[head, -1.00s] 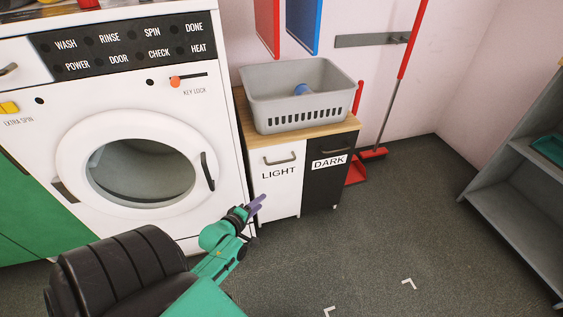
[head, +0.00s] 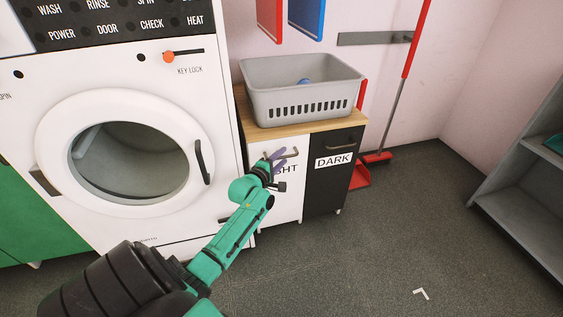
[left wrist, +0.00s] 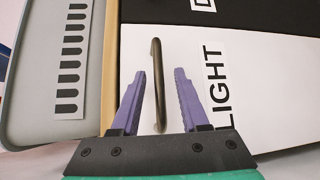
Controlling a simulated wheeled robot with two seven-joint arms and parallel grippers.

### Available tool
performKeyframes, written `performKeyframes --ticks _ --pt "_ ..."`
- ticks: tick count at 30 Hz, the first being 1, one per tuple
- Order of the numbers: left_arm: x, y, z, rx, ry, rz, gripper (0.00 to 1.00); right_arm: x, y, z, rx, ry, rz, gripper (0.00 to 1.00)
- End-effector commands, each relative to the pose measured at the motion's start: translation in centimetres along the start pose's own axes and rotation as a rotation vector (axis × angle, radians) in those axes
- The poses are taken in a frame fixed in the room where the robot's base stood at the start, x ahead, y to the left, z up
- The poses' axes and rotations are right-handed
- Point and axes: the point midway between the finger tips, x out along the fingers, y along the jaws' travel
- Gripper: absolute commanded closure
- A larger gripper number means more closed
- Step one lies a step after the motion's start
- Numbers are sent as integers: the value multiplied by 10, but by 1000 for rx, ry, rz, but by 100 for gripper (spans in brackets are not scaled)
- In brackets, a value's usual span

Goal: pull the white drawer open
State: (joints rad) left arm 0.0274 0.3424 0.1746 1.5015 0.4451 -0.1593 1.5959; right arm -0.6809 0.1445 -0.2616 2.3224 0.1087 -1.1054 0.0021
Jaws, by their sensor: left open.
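The white drawer (head: 291,205) is the left front of the low cabinet beside the washing machine and looks shut. Its label "LIGHT" is partly covered by my left gripper (head: 277,157) in the head view. In the left wrist view the white front (left wrist: 240,75) carries a dark bar handle (left wrist: 156,85). My left gripper (left wrist: 161,78) is open there, with one purple finger on each side of the handle. I cannot tell whether a finger touches it. My right gripper is not in view.
The black "DARK" front (head: 333,180) adjoins on the right. A grey basket (head: 300,100) stands on the cabinet's wooden top. The washing machine (head: 220,130) is close on the left. A red dustpan (head: 361,176) and broom are at right. Floor in front is clear.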

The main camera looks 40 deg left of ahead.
Motion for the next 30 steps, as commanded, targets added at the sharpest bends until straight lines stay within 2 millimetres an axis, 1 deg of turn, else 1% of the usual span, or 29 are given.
performKeyframes --ticks 7,8,9,11,12,30 --pt "2 0 0 0 0 0 55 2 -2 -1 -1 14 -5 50" --pt "2 0 0 0 0 0 59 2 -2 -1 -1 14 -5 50" --pt "2 0 0 0 0 0 74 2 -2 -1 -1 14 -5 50" --pt "2 0 0 0 0 0 97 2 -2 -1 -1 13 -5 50" --pt "2 0 0 0 0 0 100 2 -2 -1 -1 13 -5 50" --pt "2 0 0 -1 0 -1 100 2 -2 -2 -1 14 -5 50"
